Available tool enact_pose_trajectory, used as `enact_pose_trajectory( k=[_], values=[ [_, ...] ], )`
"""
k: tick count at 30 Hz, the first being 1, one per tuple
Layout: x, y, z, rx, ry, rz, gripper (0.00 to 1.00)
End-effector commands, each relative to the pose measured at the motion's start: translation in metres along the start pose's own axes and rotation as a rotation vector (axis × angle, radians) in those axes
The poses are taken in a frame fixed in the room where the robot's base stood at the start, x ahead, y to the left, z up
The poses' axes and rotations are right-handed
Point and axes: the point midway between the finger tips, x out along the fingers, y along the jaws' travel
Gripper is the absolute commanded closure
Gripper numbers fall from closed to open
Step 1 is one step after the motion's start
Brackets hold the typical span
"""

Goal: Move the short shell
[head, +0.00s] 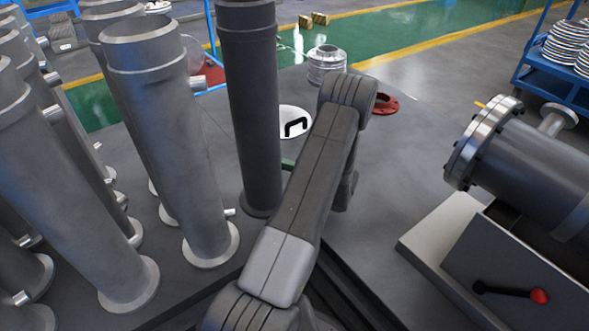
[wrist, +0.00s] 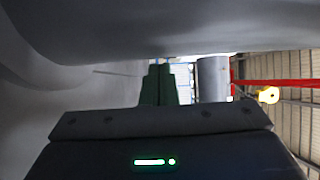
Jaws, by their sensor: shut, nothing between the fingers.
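A short, shiny silver flanged cylinder (head: 326,66) stands upright at the far end of the grey surface in the head view, beyond my arm. It is the shortest standing shell-like piece; I cannot tell for sure that it is the short shell. My gripper (wrist: 158,84) shows in the wrist view as two dark green fingers pressed together, with nothing between them. In the head view my arm mostly hides the gripper. A grey cylinder (wrist: 212,78) appears beyond the fingers to the right; which one it is I cannot tell.
Tall grey flanged pipes (head: 165,130) crowd the left, and a darker one (head: 252,110) stands close beside my arm. A large flanged shell (head: 535,165) lies at the right. A white disc with a black handle (head: 290,113) and a red flange (head: 388,104) lie farther back.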

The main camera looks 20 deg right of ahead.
Motion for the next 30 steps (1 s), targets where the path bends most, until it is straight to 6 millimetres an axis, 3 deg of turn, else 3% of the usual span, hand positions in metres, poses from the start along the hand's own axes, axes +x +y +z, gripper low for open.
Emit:
enact_pose_trajectory(
  k=[15,24,30],
  values=[
    [-0.003,-0.001,0.008,0.001,0.000,0.000,1.00],
    [-0.018,-0.004,0.053,0.008,-0.004,-0.001,1.00],
    [-0.022,-0.001,0.065,0.002,-0.005,-0.002,1.00]
  ],
)
